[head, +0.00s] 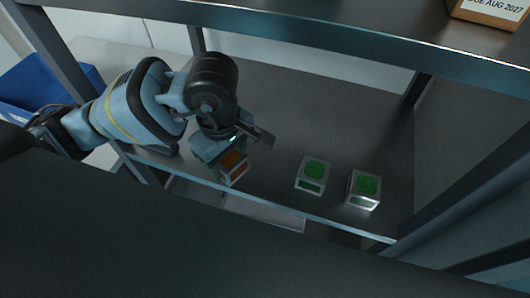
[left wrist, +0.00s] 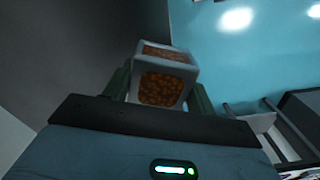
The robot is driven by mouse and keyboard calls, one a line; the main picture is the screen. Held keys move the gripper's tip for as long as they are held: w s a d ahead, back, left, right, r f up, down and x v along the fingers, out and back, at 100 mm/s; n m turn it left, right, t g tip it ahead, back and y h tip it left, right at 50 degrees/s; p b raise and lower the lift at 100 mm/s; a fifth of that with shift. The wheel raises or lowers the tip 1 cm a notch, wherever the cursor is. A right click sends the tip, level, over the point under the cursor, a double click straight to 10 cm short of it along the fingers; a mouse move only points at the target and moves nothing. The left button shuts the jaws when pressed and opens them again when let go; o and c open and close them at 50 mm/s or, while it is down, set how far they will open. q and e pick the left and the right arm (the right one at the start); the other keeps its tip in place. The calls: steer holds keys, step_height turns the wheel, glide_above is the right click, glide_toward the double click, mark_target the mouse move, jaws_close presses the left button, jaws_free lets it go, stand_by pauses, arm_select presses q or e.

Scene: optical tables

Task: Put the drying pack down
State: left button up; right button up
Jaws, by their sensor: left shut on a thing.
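The drying pack with orange bead windows (head: 233,169) is a small pale-framed cube near the front edge of the shelf (head: 270,130), left of the middle. My left gripper (head: 236,152) is shut on it from above and hides part of it. In the left wrist view the orange pack (left wrist: 162,78) sits between the two fingers. I cannot tell whether the pack touches the shelf. Two similar packs with green windows stand on the shelf to the right, one nearer (head: 313,173) and one farther right (head: 364,189). My right gripper is not in view.
A higher shelf board (head: 330,38) crosses above, with a labelled box (head: 490,12) on it. Posts stand at the shelf corners. A blue bin (head: 40,82) is at the far left. The shelf behind the packs is clear.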

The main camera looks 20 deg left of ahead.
arm_select(q)
glide_above(265, 167)
steer(key=shift+s+a+f, duration=0.15)
steer(key=shift+s+f, duration=0.05)
steer(key=shift+f, duration=0.15)
steer(key=shift+w+d+f, duration=0.15)
steer(key=shift+d+f, duration=0.05)
steer(key=shift+f, duration=0.1)
steer(key=shift+f+p, duration=0.35)
steer(key=shift+f, duration=1.15)
steer(key=shift+f, duration=0.2)
steer(key=o, duration=1.1)
steer(key=shift+c, duration=0.2)
steer(key=shift+r, duration=0.15)
step_height(265, 167, up, 8)
steer(key=shift+f, duration=0.2)
